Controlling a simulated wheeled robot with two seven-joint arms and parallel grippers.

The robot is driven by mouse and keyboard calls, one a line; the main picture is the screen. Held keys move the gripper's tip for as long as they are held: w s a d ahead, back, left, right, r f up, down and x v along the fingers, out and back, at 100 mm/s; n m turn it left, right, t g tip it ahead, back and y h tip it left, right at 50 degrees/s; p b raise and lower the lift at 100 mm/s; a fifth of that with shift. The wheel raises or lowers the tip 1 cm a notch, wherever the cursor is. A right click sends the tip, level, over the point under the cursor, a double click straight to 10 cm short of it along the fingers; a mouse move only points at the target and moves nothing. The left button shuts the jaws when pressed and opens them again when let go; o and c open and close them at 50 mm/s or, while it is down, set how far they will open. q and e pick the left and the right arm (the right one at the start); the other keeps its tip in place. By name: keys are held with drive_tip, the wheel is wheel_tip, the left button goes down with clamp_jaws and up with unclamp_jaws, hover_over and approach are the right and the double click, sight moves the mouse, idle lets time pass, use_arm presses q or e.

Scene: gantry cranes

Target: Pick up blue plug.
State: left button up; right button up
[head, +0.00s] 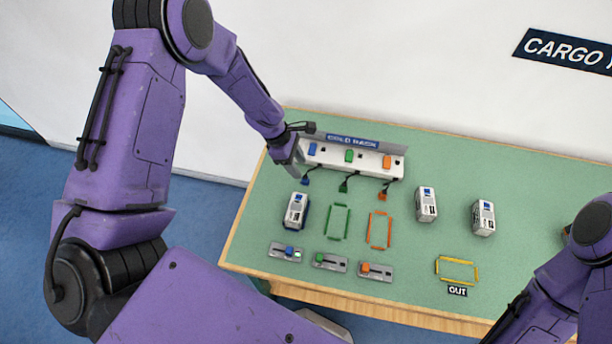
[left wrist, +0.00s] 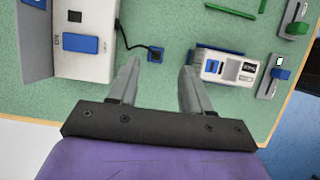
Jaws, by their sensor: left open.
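The blue plug (head: 305,181) lies on the green table top in front of the cold rack (head: 377,170), on a black cable from the rack. In the left wrist view the blue plug (left wrist: 155,55) appears in the gap between my left fingertips, near their tips and not gripped. My left gripper (head: 296,163) is open and empty by the rack's left end; it also shows in the left wrist view (left wrist: 160,68). Its height above the table is hard to tell. My right arm is at the lower right, its gripper out of frame.
A white container (head: 295,210) stands in the blue outline, close to the plug. Green (head: 344,187) and orange (head: 382,195) plugs lie to the right. Slider switches (head: 287,252) line the front, and two more containers (head: 427,203) stand right of centre.

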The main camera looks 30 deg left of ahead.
sight(305, 179)
use_arm(q)
drive_tip(key=x, duration=0.2)
drive_tip(key=p+x, duration=0.1)
drive_tip(key=x, duration=0.1)
drive_tip(key=a+x, duration=0.1)
drive_tip(key=x, duration=0.1)
drive_tip(key=shift+w+d+f+p, duration=0.1)
drive_tip(key=shift+w+f+p, duration=0.1)
drive_tip(key=shift+w+p, duration=0.1)
drive_tip(key=shift+s, duration=0.2)
drive_tip(key=shift+w, duration=0.1)
clamp_jaws()
drive_tip(key=shift+r, duration=0.1)
